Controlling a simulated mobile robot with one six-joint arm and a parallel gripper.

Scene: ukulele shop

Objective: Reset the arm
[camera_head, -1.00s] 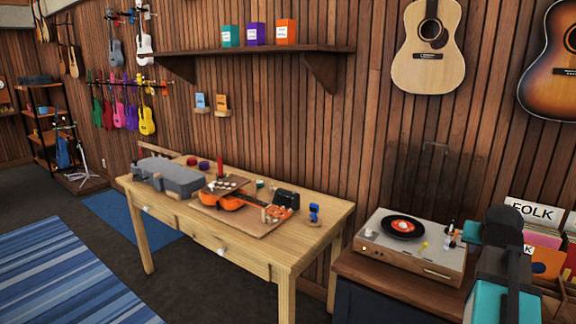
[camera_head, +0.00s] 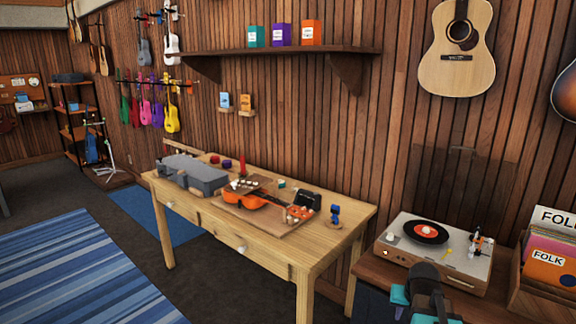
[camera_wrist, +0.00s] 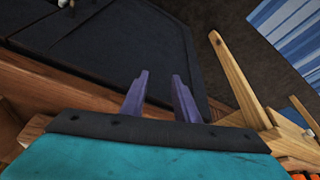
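My gripper shows in the wrist view (camera_wrist: 160,98) as two purple fingers standing apart with nothing between them. Beyond the fingers are a dark cabinet front and the floor. In the head view, part of my teal and black arm (camera_head: 425,285) is at the bottom right, in front of the turntable cabinet. The fingertips cannot be made out in the head view.
A wooden workbench (camera_head: 335,238) holds an orange ukulele (camera_head: 250,199), a grey case (camera_head: 190,174) and small items. A record player (camera_head: 450,258) and a record crate (camera_head: 545,295) stand at right. A blue striped rug (camera_head: 80,270) lies on open floor at left.

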